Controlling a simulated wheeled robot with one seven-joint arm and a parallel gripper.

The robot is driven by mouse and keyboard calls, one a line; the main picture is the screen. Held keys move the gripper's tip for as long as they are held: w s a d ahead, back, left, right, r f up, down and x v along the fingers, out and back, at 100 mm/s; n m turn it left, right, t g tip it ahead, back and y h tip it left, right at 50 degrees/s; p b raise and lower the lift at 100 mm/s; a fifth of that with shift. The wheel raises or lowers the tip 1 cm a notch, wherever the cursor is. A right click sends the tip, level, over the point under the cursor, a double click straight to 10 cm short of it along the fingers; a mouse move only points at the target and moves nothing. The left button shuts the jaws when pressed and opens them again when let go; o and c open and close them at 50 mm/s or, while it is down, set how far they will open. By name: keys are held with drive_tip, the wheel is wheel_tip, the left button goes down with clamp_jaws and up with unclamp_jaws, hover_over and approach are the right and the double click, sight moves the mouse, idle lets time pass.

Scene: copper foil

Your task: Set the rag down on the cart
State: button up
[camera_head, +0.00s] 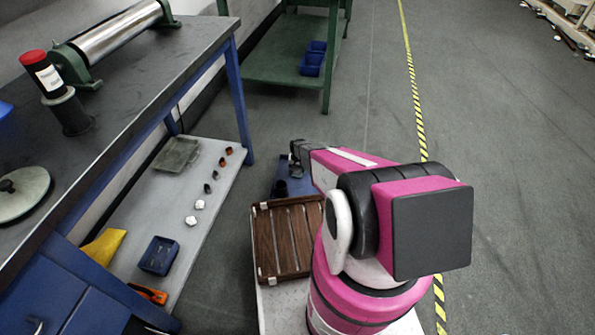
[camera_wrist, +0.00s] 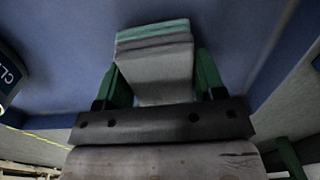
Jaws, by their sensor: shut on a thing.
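My gripper (camera_wrist: 158,78) has green fingers on both sides of a folded rag (camera_wrist: 154,52) in the wrist view. The rag is grey-white with a teal band at its far edge, and the fingers are shut on it. In the head view my gripper (camera_head: 298,152) is a small dark shape at the end of my pink arm; the rag cannot be made out there. A green shelved stand (camera_head: 272,68) at the top middle may be the cart; its top is mostly out of frame. My gripper appears nearer to me than this stand.
A dark-topped workbench (camera_head: 150,75) with blue legs stands at left, with a roller machine (camera_head: 115,32) on top. Small items lie on its lower shelf. A brown slatted crate (camera_head: 286,240) is beside my arm.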

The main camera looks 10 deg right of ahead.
sight(298, 169)
drive_tip(key=shift+f, duration=0.3)
drive_tip(key=shift+f, duration=0.15)
drive_tip(key=o, duration=0.9)
drive_tip(key=shift+c, duration=0.2)
wheel_tip(298, 169, up, 14)
drive_tip(key=f, duration=0.1)
drive_tip(key=s+r+n, duration=0.1)
drive_tip(key=s+r, duration=1.3)
drive_tip(key=r, duration=0.3)
drive_tip(key=s+r+n, duration=0.2)
drive_tip(key=s+r, duration=1.2)
drive_tip(key=r, duration=0.3)
drive_tip(key=shift+r, duration=0.15)
